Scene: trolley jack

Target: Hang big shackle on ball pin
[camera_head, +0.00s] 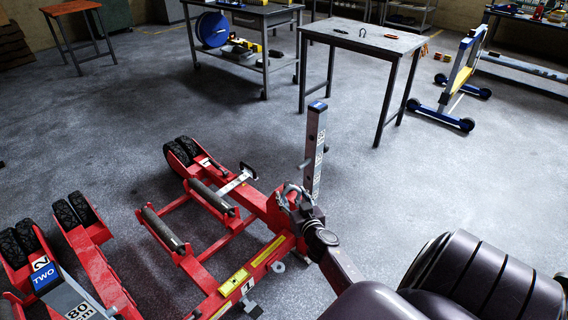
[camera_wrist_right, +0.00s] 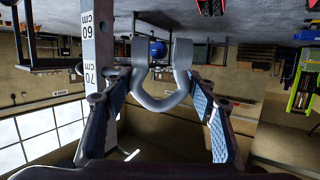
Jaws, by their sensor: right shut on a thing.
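My right gripper (camera_head: 297,198) is shut on the big shackle, a thick grey U-shaped piece (camera_wrist_right: 164,98). In the right wrist view the shackle sits between the two blue-padded fingers, its curved end towards the palm. An upright grey post (camera_head: 316,145) with a centimetre scale stands on the red trolley jack (camera_head: 262,212). The post also shows just left of the shackle in the right wrist view (camera_wrist_right: 96,50). A short pin (camera_head: 304,164) sticks out from the post's left side; I cannot tell if it is the ball pin. My left gripper is not in view.
A second red jack marked TWO (camera_head: 90,265) lies at lower left. A grey-topped table (camera_head: 375,40) with small hardware stands behind the post. A workbench (camera_head: 245,10) and a blue-wheeled stand (camera_head: 460,80) are farther back. Grey floor is open between them.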

